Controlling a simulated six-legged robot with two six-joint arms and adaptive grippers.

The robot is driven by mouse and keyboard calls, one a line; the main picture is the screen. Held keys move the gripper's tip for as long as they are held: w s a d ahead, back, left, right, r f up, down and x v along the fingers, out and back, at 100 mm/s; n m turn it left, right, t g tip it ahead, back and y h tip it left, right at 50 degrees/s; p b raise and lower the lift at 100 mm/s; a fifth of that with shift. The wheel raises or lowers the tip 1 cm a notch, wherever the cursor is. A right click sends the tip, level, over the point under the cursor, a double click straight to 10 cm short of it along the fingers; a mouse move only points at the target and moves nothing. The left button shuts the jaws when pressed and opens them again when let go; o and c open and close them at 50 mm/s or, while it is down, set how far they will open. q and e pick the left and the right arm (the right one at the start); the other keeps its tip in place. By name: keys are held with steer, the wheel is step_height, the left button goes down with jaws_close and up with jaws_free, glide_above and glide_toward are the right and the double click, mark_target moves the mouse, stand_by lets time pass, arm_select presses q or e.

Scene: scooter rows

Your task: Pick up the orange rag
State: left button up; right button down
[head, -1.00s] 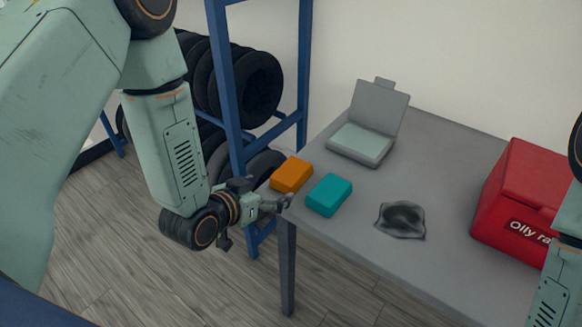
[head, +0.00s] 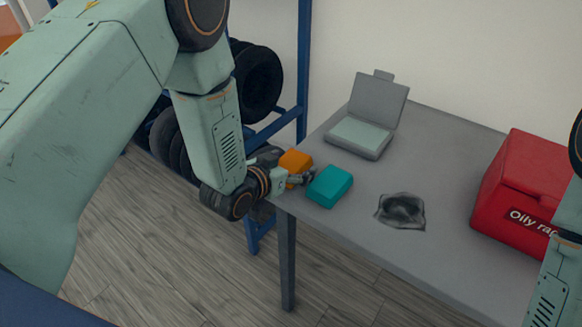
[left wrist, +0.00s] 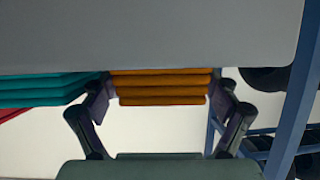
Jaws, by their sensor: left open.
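The orange rag (head: 296,159) is a folded block near the table's left end, partly hidden by my left gripper in the head view. In the left wrist view the orange rag (left wrist: 162,86) shows as stacked folds between the two fingers. My left gripper (head: 302,179) is open at the table's edge, with its fingers (left wrist: 164,105) apart on either side of the rag; I cannot tell whether they touch it. A teal folded rag (head: 330,186) lies just right of it and also shows in the left wrist view (left wrist: 45,89). My right gripper is not in view.
A dark crumpled rag (head: 401,210) lies on the grey table (head: 440,155). A grey open-lidded box (head: 362,136) stands behind, and a red bin (head: 520,185) lettered "Oily ra" stands right. A blue rack with tyres (head: 258,85) stands behind my left arm.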

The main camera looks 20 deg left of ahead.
arm_select(q)
steer(key=shift+w+a+f, duration=0.1)
steer(key=shift+w+f, duration=0.15)
steer(key=shift+s+d+r, duration=0.2)
steer(key=shift+s+r, duration=0.05)
steer(key=shift+r, duration=0.05)
steer(key=c, duration=0.4)
steer(key=shift+w+a+f, duration=0.15)
steer(key=shift+f, duration=0.05)
steer(key=c, duration=0.5)
steer(key=shift+c, duration=1.2)
